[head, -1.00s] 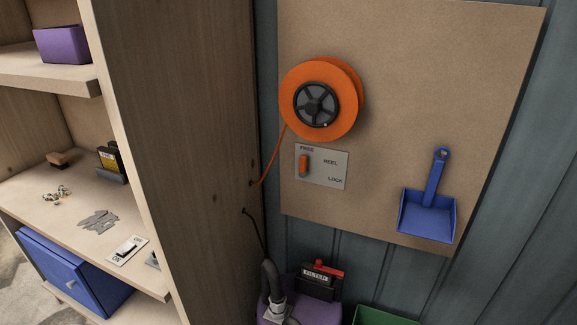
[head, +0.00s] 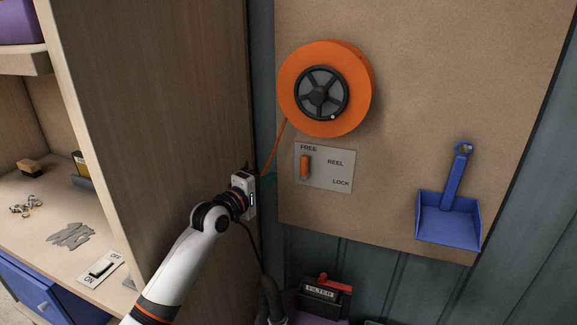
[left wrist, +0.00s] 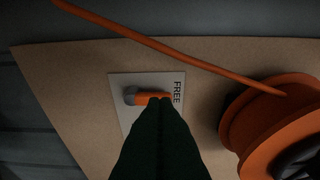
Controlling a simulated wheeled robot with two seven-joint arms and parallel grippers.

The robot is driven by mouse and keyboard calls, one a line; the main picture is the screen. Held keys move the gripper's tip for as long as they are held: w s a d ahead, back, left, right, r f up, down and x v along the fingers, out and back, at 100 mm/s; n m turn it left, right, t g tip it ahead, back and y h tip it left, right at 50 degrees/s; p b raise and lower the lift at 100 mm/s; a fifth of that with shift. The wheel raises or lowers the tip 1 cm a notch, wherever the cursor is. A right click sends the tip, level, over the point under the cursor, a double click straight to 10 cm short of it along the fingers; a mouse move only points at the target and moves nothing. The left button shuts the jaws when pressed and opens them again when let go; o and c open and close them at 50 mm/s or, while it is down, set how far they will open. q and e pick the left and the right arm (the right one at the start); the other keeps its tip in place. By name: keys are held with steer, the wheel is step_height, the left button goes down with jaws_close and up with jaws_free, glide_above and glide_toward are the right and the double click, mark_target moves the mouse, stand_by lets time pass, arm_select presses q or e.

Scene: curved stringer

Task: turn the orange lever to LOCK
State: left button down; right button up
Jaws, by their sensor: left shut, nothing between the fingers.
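The orange lever (head: 305,166) stands upright on a grey plate (head: 335,181) marked FREE, REEL and LOCK. Its handle points up toward FREE; LOCK is at the plate's lower right. My left gripper (head: 268,180) is shut and empty, just left of the plate in the head view. In the left wrist view the lever (left wrist: 150,98) lies beyond the tips of my dark fingers (left wrist: 155,105), which partly cover it and the plate (left wrist: 117,85). I cannot tell whether they touch. My right gripper is not in view.
An orange cable reel (head: 350,105) hangs above the plate, its cord (head: 272,160) running down behind my left gripper. A blue dustpan (head: 449,220) hangs at the right. A wooden cabinet side (head: 165,110) stands left. A black FILTER box (head: 320,297) is below.

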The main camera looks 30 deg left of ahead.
mark_target(305, 167)
arm_select(q)
steer(key=w, duration=1)
steer(key=shift+p, duration=0.4)
steer(key=shift+d, duration=0.1)
steer(key=shift+d+r+m+p, duration=0.1)
steer(key=shift+d+m+p, duration=0.05)
steer(key=shift+m+p, duration=0.35)
